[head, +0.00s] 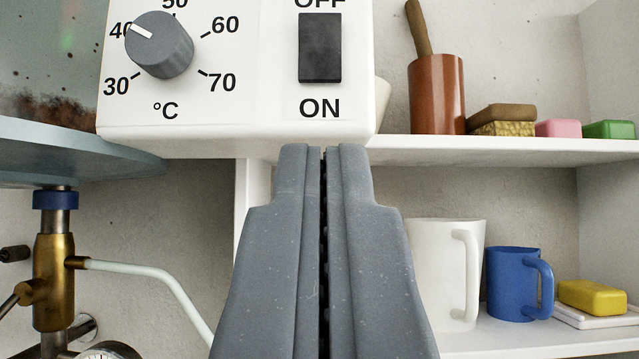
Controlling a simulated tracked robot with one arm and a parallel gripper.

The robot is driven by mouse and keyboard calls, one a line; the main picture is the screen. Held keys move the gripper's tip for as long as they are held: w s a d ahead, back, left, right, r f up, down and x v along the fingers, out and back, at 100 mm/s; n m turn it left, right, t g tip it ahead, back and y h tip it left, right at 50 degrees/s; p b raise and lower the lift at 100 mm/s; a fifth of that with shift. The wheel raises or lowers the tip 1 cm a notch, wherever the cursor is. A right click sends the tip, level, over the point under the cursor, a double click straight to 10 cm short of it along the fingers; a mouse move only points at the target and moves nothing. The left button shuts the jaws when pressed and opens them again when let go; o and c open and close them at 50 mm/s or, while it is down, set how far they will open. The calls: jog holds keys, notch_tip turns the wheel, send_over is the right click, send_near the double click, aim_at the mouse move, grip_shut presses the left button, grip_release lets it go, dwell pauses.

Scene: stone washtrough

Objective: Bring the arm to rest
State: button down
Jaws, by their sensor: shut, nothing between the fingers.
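My gripper (324,152) is in the middle of the head view, pointing up and away, its two grey fingers shut together with nothing between them. Its tips show just below the lower edge of a white control box (230,110). I cannot tell whether they touch it. The box has a grey dial (160,46) with its white mark near 40 °C and a black rocker switch (320,48) between OFF and ON.
Right, a white shelf (500,152) holds a brown cup (437,95) and several blocks. Below stand a white mug (440,270), a blue mug (512,283) and yellow soap (592,297) on a dish. Left are a basin edge (70,150), brass valve (54,285), pale hose (150,275) and gauge (105,351).

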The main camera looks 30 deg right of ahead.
jog(key=w+a+r+n+g+y+b, duration=0.1)
jog(key=w+a+r+n+y, duration=0.15)
jog(key=a+y, duration=0.4)
jog(key=w+a+r+n+g+y+b, duration=0.1)
jog(key=a+r+n+y, duration=0.2)
jog(key=a, duration=0.6)
jog(key=s+a+g+y, duration=0.2)
jog(key=s+a, duration=0.3)
jog(key=a, duration=0.2)
jog(key=s+a+g+y+b, duration=0.1)
jog(key=s+a+g+y, duration=0.1)
jog(key=s+a, duration=0.3)
jog(key=a+g, duration=0.1)
jog(key=a, duration=0.2)
jog(key=shift+s+f+n+b, duration=0.15)
jog(key=shift+f+n+b, duration=0.1)
jog(key=shift+n+b, duration=0.1)
